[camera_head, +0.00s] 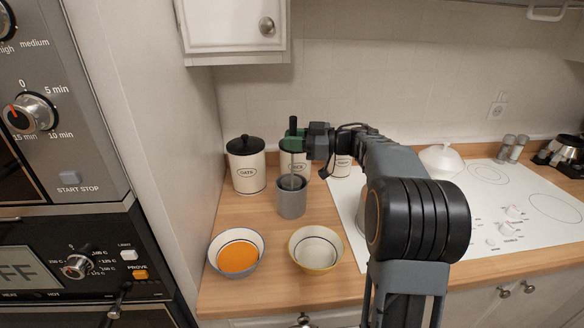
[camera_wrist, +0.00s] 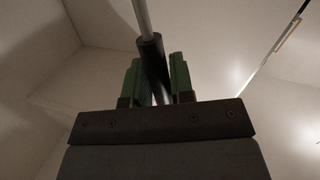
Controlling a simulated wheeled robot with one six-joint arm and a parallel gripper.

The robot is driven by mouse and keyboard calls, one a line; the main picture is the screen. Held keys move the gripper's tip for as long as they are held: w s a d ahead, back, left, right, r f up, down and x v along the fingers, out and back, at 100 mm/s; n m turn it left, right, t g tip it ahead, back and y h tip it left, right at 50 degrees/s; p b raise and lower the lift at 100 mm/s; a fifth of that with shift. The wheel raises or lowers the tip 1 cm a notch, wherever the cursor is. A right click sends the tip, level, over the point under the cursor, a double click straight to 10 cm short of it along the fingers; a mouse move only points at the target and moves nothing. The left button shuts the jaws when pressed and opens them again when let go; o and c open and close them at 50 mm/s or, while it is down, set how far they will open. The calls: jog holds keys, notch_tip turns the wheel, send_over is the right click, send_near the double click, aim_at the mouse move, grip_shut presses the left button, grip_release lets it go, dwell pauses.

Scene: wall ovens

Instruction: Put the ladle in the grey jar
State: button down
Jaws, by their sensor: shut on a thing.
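The grey jar (camera_head: 291,203) stands upright on the wooden counter, behind the two bowls. The ladle is nearly upright, with a black handle (camera_head: 293,124) at the top and a thin metal shaft (camera_head: 292,164) running down to the jar's mouth. Its lower end is hidden, apparently inside the jar. My gripper (camera_head: 296,143) is above the jar, with its green fingers shut on the black handle. In the wrist view, the handle (camera_wrist: 152,58) sits between the green fingers and the metal shaft (camera_wrist: 143,17) leads away from it.
An oats canister (camera_head: 247,172) stands left of the jar, with other canisters (camera_head: 342,167) behind and right. A bowl with orange inside (camera_head: 222,270) and a pale yellow-rimmed bowl (camera_head: 316,267) are in front. The white hob (camera_head: 485,190) lies to the right.

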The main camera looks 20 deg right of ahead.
aim_at(293, 156)
jog(key=shift+f, duration=2.6)
jog(key=shift+f, duration=0.5)
jog(key=c, duration=1)
grip_release()
